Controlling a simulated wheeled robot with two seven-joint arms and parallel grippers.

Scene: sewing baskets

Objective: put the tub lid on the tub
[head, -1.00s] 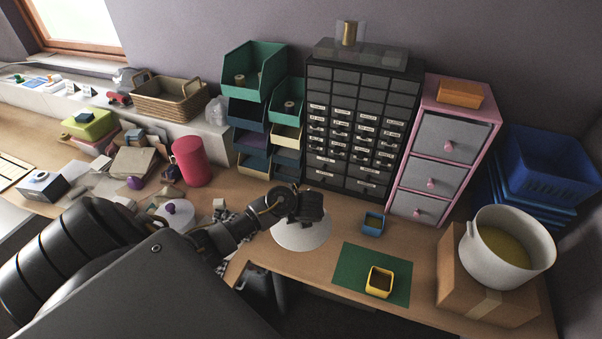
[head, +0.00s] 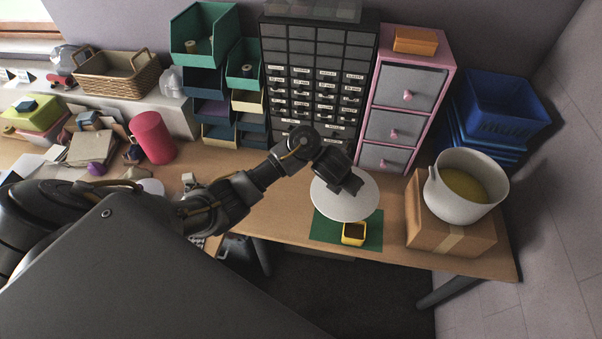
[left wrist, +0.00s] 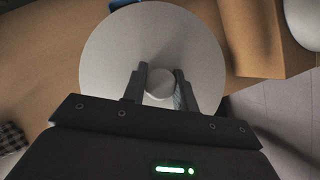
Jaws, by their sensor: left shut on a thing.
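The tub lid (head: 335,207) is a white round disc with a knob; it also shows in the left wrist view (left wrist: 152,35). My left gripper (head: 350,187) is shut on the knob, which sits between its fingers (left wrist: 161,88) in the left wrist view. The lid is over the desk, covering part of the green mat in the head view. The tub (head: 442,197) is white and open, with yellowish contents, to the right of the lid and apart from it. A sliver of it shows at the upper right of the left wrist view. My right gripper is not visible.
The tub stands on a cardboard box (head: 426,232). A yellow container (head: 353,233) sits on the green mat (head: 374,236) in front of the lid. A pink drawer unit (head: 414,117) and blue crates (head: 499,104) stand behind. Free desk lies left of the mat.

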